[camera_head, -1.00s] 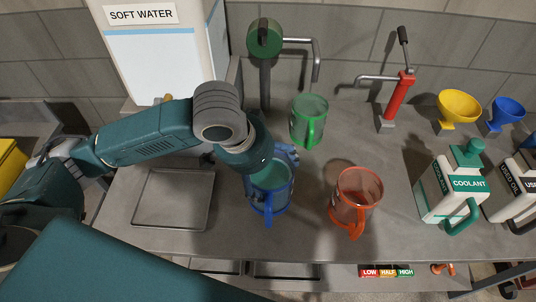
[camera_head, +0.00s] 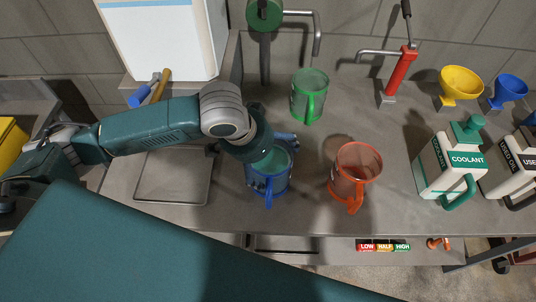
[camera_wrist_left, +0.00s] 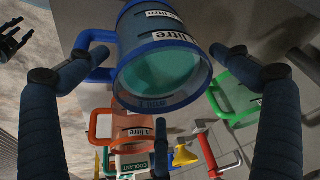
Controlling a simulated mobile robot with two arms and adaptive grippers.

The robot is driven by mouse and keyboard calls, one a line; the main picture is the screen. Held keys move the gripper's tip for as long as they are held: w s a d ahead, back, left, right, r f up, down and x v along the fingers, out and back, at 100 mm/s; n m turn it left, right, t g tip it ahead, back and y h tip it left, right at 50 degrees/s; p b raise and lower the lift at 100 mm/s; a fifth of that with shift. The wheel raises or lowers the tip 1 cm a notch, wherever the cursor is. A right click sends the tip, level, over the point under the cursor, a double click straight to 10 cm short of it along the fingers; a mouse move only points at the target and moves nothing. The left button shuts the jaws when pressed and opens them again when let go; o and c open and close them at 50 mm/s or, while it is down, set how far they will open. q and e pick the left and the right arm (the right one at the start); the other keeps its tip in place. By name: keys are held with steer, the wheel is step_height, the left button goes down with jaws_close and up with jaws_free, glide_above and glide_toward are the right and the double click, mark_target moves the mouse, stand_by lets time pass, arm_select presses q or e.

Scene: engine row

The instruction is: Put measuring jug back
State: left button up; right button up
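The blue measuring jug (camera_head: 270,184) stands on the grey worktop with green liquid in it. In the left wrist view the blue jug (camera_wrist_left: 165,65) lies between my spread fingers, with its handle beside the left finger. My left gripper (camera_head: 276,142) is at the far side of the jug's rim, open around it; I see no clear grip. The green jug (camera_head: 310,98) stands behind and the orange jug (camera_head: 354,172) to the right. A dark hand (camera_wrist_left: 14,38), seemingly my right gripper, shows at the wrist view's left edge with fingers spread.
An empty metal tray (camera_head: 172,194) lies left of the blue jug. The white coolant can (camera_head: 447,168), a yellow funnel (camera_head: 459,86) and a blue funnel (camera_head: 508,90) stand to the right. A red pump (camera_head: 401,72) and a green-topped tap (camera_head: 264,14) stand behind.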

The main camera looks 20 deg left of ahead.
arm_select(q)
steer(key=b+v, duration=0.1)
steer(key=v, duration=1.1)
stand_by(0.4)
